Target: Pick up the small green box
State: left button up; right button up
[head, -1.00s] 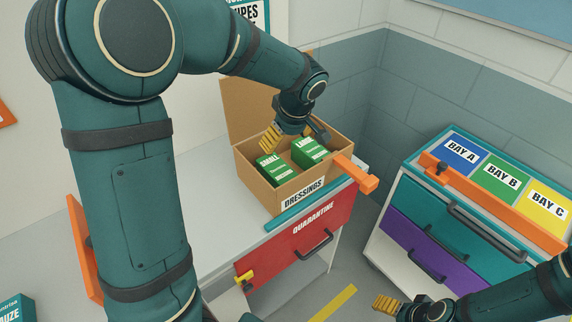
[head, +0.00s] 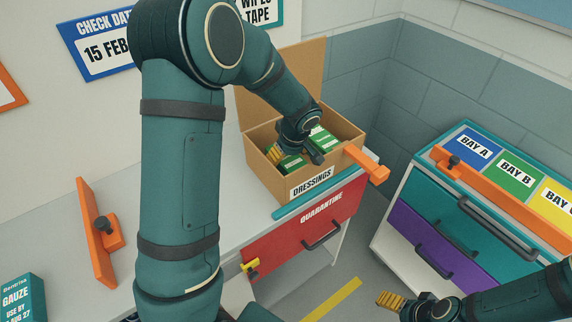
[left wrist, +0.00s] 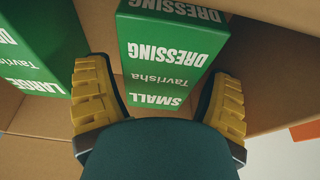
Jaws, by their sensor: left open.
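The small green box (left wrist: 165,55), labelled SMALL DRESSING, stands inside the open cardboard carton (head: 282,186). In the head view the small box (head: 291,164) is partly hidden by my left gripper. My left gripper (head: 295,156) is open and low in the carton mouth. In the left wrist view its yellow fingers (left wrist: 157,100) are spread, one to each side of the small box's near end; contact is not visible. My right gripper (head: 392,301) is away at the lower right; its finger gap cannot be made out.
A green LARGE DRESSING box (left wrist: 40,45) stands beside the small one, also in the head view (head: 325,139). Carton walls are close around my left gripper. An orange bar (head: 368,165) juts out beside the carton. A drawer cabinet (head: 430,205) stands right; a gauze box (head: 22,300) lower left.

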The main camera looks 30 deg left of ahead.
pick_arm(q)
jog(key=shift+w+a+f, duration=0.1)
jog(key=shift+a+f, duration=0.05)
jog(key=shift+f, duration=0.35)
jog(key=shift+f+b, duration=0.2)
jog(key=shift+b, duration=0.45)
dwell(0.5)
jog(key=c, duration=1)
